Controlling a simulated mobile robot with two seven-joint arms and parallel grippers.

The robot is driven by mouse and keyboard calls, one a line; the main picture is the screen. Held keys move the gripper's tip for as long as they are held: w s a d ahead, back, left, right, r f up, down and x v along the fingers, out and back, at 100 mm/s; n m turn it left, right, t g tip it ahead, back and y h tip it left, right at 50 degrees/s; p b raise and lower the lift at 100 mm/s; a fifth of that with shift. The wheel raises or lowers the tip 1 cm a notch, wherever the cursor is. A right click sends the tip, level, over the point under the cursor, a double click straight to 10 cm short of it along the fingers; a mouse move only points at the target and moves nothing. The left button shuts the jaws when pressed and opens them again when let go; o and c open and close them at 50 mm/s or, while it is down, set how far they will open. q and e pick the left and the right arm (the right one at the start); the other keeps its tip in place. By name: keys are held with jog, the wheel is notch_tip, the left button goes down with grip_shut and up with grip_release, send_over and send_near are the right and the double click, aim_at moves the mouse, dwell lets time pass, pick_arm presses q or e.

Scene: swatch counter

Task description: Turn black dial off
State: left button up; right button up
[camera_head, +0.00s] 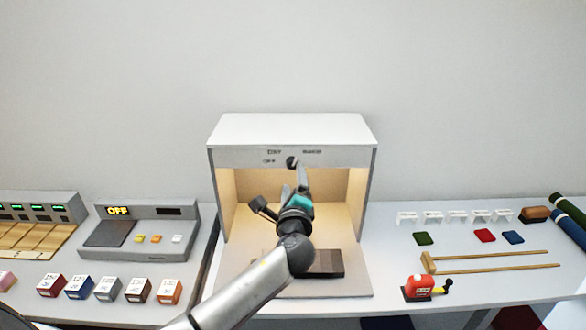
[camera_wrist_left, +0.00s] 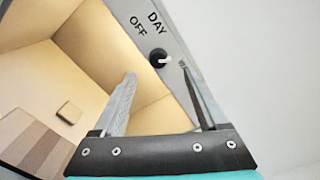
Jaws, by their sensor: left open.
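The black dial (camera_head: 292,162) sits on the front top panel of a white light booth (camera_head: 290,128). OFF and DAY labels are to its left and another label is to its upper right. In the left wrist view the dial (camera_wrist_left: 157,58) shows a white mark on its right side, away from the OFF print. My left gripper (camera_head: 300,176) is in front of the booth, just below the dial. It is open, and in the wrist view its two fingertips (camera_wrist_left: 157,70) appear on either side of the dial. I cannot tell whether they touch it. My right gripper is out of view.
The booth interior (camera_head: 240,200) glows warm yellow, with a dark striped card (camera_head: 325,264) on its floor. A grey console (camera_head: 140,250) reading OFF and several coloured boxes stand left. A red hand-cranked device (camera_head: 418,288), wooden sticks and cloth swatches lie right. The space above the booth is clear.

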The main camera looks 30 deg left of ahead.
aim_at(293, 166)
pick_arm(q)
jog(key=shift+x, duration=3)
jog(key=shift+c, duration=0.4)
grip_shut()
